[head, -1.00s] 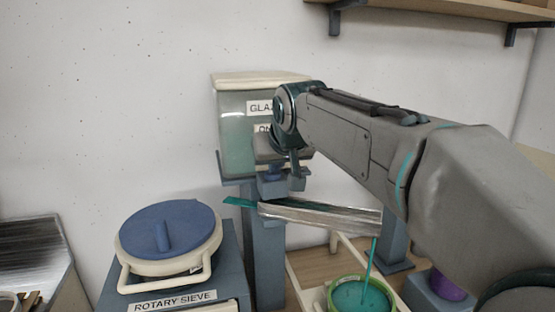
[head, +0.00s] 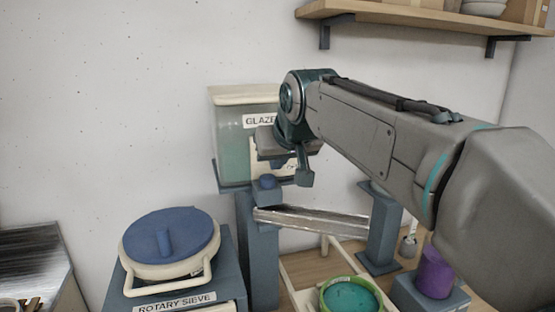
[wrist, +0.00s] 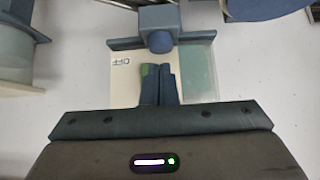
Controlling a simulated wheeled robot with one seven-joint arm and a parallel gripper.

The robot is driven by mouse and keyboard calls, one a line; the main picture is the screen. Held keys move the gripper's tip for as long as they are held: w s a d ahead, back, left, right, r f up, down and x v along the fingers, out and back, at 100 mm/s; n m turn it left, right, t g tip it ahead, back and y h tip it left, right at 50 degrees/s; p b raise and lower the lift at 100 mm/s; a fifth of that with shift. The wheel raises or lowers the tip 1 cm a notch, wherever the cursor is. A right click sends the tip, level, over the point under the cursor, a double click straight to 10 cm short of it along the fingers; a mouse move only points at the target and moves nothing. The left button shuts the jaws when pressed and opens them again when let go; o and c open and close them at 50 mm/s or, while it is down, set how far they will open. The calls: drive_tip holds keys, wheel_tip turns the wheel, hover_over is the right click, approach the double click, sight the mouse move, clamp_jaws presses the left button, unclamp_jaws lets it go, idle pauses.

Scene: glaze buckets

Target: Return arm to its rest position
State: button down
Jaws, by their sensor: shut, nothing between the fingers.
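My arm reaches in from the right in the head view. My gripper (head: 303,178) is shut and empty in front of the glaze tank (head: 230,135). In the wrist view its two fingers (wrist: 158,85) are together.
A rotary sieve (head: 170,240) stands at left, a purple object (head: 434,273) at right. A wall shelf (head: 420,15) is above my arm.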

drive_tip(key=s+d+f+m+g, duration=0.1)
drive_tip(key=s+d+f, duration=0.3)
drive_tip(key=s+f, duration=0.3)
drive_tip(key=s+d+f+m+g+h, duration=0.1)
drive_tip(key=s+d+f+g, duration=0.1)
drive_tip(key=s+d+f, duration=0.3)
drive_tip(key=s+d+f+m+g+h, duration=0.1)
drive_tip(key=s+d+f, duration=0.3)
drive_tip(key=s+f, duration=0.7)
wheel_tip(320, 180, down, 2)
drive_tip(key=shift+s+d+f+g, duration=0.2)
drive_tip(key=shift+s+g, duration=0.05)
drive_tip(key=shift+g, duration=0.45)
